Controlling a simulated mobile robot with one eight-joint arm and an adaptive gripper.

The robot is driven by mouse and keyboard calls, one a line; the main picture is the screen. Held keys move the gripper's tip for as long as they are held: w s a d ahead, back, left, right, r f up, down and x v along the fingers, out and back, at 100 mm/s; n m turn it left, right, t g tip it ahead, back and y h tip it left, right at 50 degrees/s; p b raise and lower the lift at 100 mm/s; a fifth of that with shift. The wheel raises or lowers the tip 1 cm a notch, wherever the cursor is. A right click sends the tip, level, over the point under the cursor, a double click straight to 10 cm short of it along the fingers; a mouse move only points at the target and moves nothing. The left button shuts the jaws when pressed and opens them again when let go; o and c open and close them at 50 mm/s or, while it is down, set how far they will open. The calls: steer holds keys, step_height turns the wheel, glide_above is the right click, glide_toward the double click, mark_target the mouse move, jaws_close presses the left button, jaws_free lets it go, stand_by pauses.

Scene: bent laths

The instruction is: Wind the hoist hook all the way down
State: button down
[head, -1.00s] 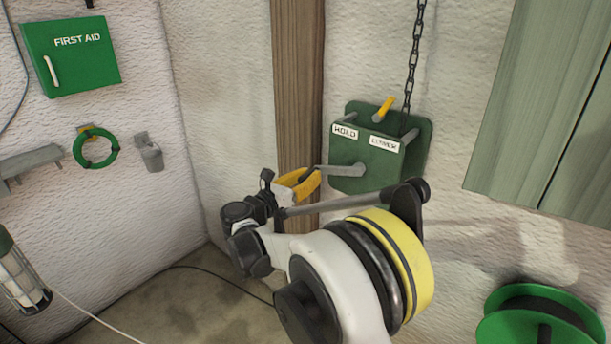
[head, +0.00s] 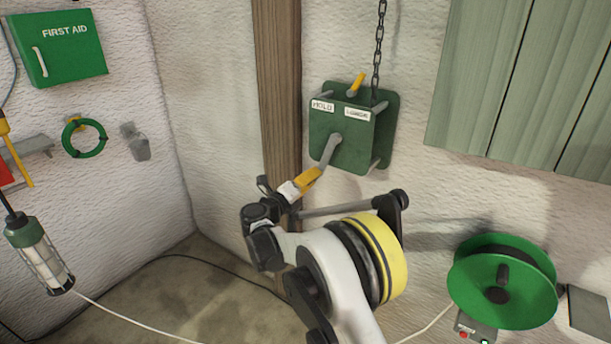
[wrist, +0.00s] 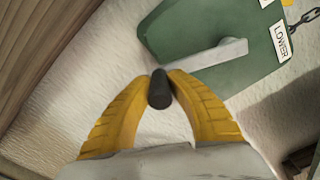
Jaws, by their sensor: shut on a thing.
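The green hoist box (head: 345,148) is on the wall, with HOLD (head: 322,105) and LOWER (head: 357,114) labels. A yellow-tipped lever (head: 357,84) on its top leans up and to the right. The grey crank arm (head: 328,152) points down and slightly left from its hub. My gripper (head: 313,174) is shut on the dark crank knob (wrist: 160,89), which sits between the yellow fingertips in the wrist view. The crank arm (wrist: 205,57) runs from the knob across the box front. The chain (head: 379,45) runs up out of view. The hook is not in view.
A wooden post (head: 277,90) stands just left of the box. A green cabinet (head: 500,80) is at the right, with a green cable reel (head: 502,282) below it. A first aid box (head: 62,47) and a caged lamp (head: 38,255) are at the left.

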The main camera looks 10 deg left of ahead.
steer(key=shift+s+d+f+n, duration=0.15)
steer(key=shift+s+d+n, duration=0.1)
steer(key=shift+d+n, duration=0.45)
steer(key=shift+s+d+f+n, duration=0.1)
steer(key=shift+s+d+n, duration=0.1)
steer(key=shift+d+n, duration=0.45)
steer(key=c, duration=1.2)
jaws_free()
steer(key=shift+s, duration=0.1)
steer(key=v, duration=1.2)
steer(key=shift+d, duration=0.1)
